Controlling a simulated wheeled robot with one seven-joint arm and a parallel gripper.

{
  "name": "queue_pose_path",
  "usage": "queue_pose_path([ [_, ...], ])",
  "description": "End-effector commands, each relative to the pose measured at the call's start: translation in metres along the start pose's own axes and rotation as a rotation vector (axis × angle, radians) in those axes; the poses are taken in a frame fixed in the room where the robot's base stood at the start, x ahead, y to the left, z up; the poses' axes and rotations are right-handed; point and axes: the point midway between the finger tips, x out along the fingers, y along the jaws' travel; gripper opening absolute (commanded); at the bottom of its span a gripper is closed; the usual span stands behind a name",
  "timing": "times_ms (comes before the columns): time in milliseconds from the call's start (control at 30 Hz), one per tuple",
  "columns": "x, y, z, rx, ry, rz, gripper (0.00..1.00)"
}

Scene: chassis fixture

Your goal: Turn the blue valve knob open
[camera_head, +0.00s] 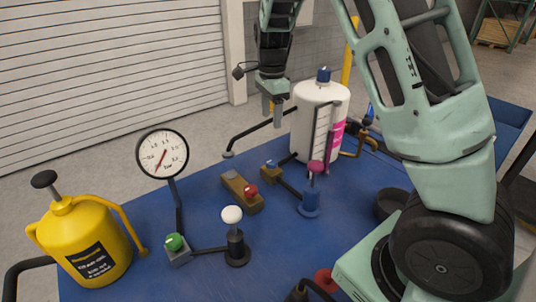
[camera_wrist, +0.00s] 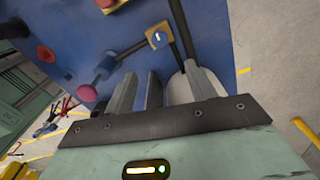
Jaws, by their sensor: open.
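The blue valve knob (camera_head: 270,163) sits on a small brass-coloured block in the middle of the blue bench, left of the white tank (camera_head: 303,135). In the wrist view the blue knob (camera_wrist: 157,39) shows a pale line across its face, with a dark pipe leaving the block. My gripper (camera_head: 272,108) hangs in the air above and behind the bench, pointing down, left of the tank's top and well apart from the knob. In the wrist view my gripper (camera_wrist: 138,80) has its fingers apart with nothing held. The knob lies beyond the fingertips.
A red knob (camera_head: 250,191) on a brass block stands left of the blue one. A pink-topped blue plunger (camera_head: 311,200), white-topped plunger (camera_head: 234,238), gauge (camera_head: 162,153), green button (camera_head: 174,242) and yellow canister (camera_head: 86,245) also stand here. Dark pipes cross the bench.

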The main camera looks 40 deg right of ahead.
Motion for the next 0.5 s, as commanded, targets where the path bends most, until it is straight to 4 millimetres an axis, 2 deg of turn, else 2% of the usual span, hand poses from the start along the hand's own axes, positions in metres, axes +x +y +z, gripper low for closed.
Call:
queue_pose_path([
  [500,0.107,0.002,0.0,0.0,0.0,0.006,0.55],
])
